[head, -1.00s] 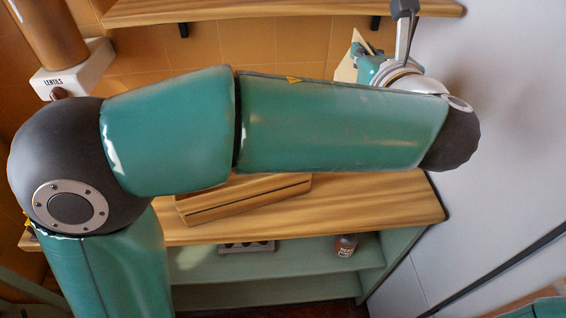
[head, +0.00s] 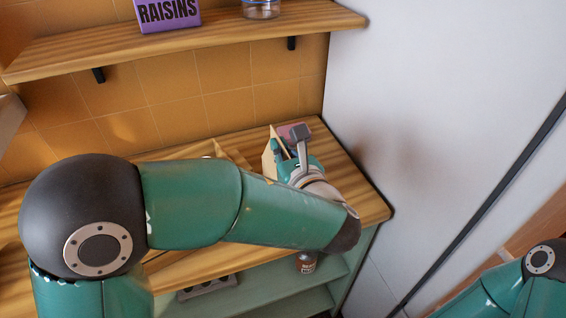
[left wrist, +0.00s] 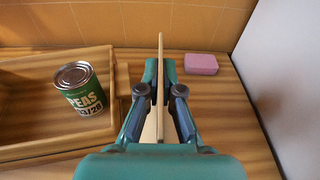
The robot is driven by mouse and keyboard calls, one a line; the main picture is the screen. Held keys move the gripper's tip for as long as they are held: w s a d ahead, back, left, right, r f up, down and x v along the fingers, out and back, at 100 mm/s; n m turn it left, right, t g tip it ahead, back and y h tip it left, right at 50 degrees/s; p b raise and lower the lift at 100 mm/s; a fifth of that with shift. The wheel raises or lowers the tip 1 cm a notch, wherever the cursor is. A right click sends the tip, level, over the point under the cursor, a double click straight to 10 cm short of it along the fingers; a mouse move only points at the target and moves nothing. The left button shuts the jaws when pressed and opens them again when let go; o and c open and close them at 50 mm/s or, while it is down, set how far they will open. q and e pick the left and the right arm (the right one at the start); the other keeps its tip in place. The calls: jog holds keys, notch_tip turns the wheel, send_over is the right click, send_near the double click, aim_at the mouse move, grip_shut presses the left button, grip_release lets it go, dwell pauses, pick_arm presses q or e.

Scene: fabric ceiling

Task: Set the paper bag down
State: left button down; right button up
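The paper bag (head: 267,160) is a thin tan sheet-like shape in the head view, upright at the right end of the wooden counter (head: 362,198). My left gripper (head: 285,155) is at the bag, partly hidden by its own wrist. In the left wrist view the gripper (left wrist: 161,80) has its two fingers on either side of the bag's thin tan edge (left wrist: 160,50), pinching it. Whether the bag's bottom touches the counter is hidden. My right gripper is out of view; only part of my right arm shows at the lower right.
A wooden tray (left wrist: 112,95) with a green peas can (left wrist: 84,90) lies left of the gripper. A pink block (left wrist: 201,64) lies to the right. A shelf (head: 220,38) with a raisins box (head: 167,13) and a jar (head: 261,8) hangs above. A pale wall (head: 420,110) bounds the right.

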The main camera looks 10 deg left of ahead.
aim_at(269, 166)
pick_arm(q)
jog(key=shift+f, duration=2.1)
jog(key=c, duration=1.3)
grip_release()
